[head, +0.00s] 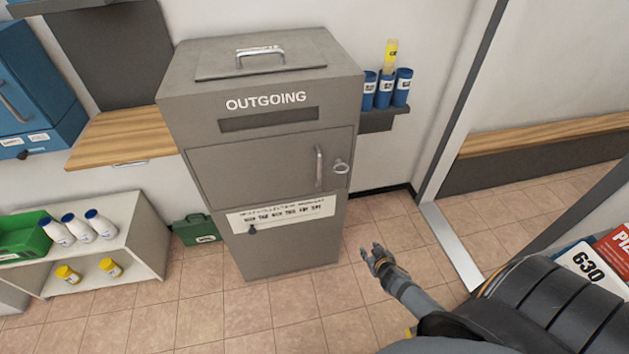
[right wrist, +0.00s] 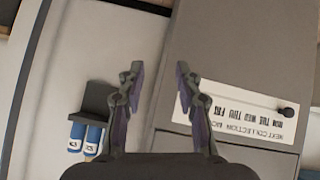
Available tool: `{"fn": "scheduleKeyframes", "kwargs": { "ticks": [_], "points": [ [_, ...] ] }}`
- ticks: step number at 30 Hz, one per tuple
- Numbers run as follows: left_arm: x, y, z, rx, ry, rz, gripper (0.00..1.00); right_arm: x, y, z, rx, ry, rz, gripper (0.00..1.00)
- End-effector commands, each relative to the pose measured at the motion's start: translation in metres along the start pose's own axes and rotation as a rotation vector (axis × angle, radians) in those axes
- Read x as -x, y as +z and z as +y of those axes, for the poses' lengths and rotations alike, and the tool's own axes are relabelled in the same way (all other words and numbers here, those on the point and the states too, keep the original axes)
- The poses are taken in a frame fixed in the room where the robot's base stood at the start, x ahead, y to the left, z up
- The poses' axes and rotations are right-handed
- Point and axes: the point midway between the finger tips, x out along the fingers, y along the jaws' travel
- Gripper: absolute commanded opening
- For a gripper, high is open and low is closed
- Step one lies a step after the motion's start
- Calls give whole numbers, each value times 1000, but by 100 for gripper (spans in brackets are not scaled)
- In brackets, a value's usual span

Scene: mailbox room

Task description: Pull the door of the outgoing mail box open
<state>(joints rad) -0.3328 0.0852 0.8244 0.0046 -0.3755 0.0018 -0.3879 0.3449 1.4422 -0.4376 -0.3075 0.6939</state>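The grey outgoing mail box (head: 285,250) stands upright in the middle of the head view. Its door (head: 260,175) is shut in its front, with a vertical bar handle (head: 319,167) near the right edge and a round ring or key (head: 340,167) beside it. My right gripper (head: 376,257) is to the right of the box and below the door handle, apart from the box. In the right wrist view its two fingers (right wrist: 158,88) are spread with nothing between them. The box (right wrist: 225,50) shows there too, with its label (right wrist: 235,108). My left gripper is not in view.
A wall shelf (head: 383,120) with blue tubes (head: 385,90) is right of the box. A low white shelf (head: 150,235) with bottles and a green bin (head: 22,236) stands at left. A green case (head: 196,230) is on the floor beside the box. Tiled floor in front is clear.

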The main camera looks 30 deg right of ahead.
Motion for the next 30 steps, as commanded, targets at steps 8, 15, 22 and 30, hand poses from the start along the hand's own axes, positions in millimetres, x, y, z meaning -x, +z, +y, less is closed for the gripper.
{"fn": "scheduleKeyframes", "kwargs": {
  "ticks": [8, 15, 22, 30],
  "points": [
    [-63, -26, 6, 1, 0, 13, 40, 80, -220, -38, -111, -115, 590, 35],
    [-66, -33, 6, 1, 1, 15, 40, 133, -269, -56, -158, -189, 735, 35],
    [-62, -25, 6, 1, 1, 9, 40, 125, -281, -55, -166, -185, 733, 35],
    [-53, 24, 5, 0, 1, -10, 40, 86, -323, -61, -166, -187, 732, 35]
  ]
}}
